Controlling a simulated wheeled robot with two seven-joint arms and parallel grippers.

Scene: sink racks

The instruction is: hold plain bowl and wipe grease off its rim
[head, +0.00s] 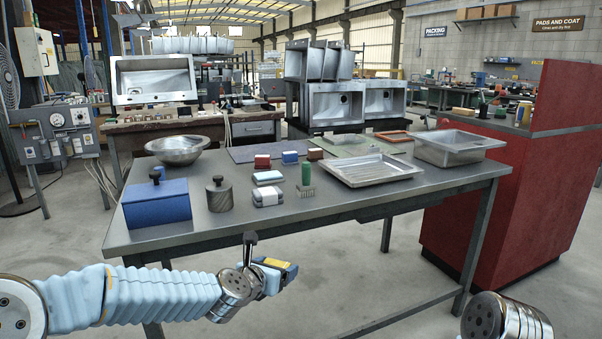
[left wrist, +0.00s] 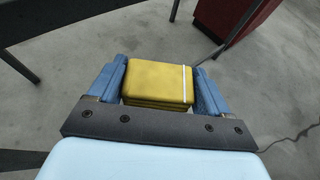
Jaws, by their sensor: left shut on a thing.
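A plain metal bowl (head: 177,149) stands upright at the back left of the steel table, its rim facing up, and nothing touches it. My left gripper (head: 278,273) is in front of the table's near edge, well short of the bowl. It is shut on a yellow block (left wrist: 157,84) with a white stripe. In the left wrist view the blue fingers of the left gripper (left wrist: 158,88) press on the block's two sides. The bowl does not show in that view. My right gripper is out of view. I cannot make out grease on the bowl's rim.
The steel table (head: 330,208) holds a blue box (head: 157,205), a dark knobbed weight (head: 220,194), folded cloths (head: 267,196), a green-handled brush (head: 306,180), a shallow tray (head: 370,169) and a deep basin (head: 458,147). A red cabinet (head: 500,190) stands at the right.

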